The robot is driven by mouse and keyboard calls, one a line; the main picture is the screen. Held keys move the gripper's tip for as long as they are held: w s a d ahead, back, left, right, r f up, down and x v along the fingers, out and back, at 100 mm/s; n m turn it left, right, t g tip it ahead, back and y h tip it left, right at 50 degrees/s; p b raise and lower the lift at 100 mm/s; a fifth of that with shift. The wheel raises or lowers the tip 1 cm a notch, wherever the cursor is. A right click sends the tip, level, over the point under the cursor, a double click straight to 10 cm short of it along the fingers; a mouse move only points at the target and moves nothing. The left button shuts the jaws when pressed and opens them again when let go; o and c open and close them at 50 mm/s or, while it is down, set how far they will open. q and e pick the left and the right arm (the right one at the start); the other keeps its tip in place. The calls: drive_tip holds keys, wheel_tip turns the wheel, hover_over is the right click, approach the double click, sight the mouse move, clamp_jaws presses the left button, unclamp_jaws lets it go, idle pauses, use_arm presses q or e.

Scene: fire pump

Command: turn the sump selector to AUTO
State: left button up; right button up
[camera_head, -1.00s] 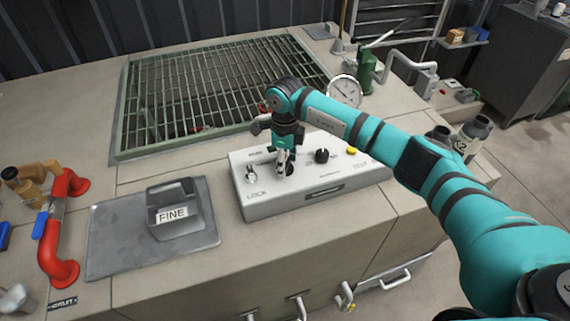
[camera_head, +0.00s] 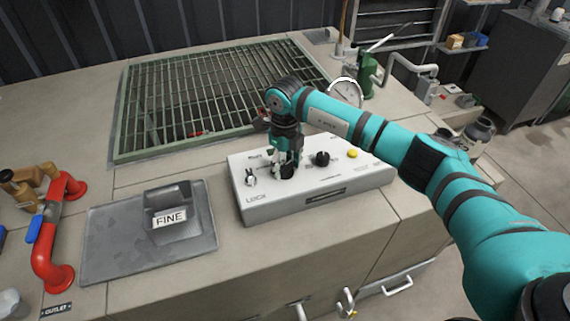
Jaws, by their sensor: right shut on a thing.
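A pale control box (camera_head: 268,200) sits on the counter in front of the floor grate. My right gripper (camera_head: 285,164) points down at the box from above and is shut on a black selector knob (camera_head: 288,172), which its fingers partly cover. The knob's pointer and the markings around it cannot be read. A second black knob (camera_head: 321,158) stands uncovered to its right. A small metal key switch (camera_head: 250,178) is at the left, above the word LOCK. My left gripper is not in view.
A yellow button (camera_head: 352,153) is on the box's right part. A gauge (camera_head: 345,92) stands behind it, close to my right forearm. A grey holder marked FINE (camera_head: 170,219) stands on a tray at left, near red piping (camera_head: 45,250). Bare counter lies between.

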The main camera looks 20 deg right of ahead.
sight(284, 165)
drive_tip(key=o, duration=1.2)
wheel_tip(284, 165, up, 12)
drive_tip(key=shift+r, duration=0.1)
drive_tip(key=shift+a, duration=0.1)
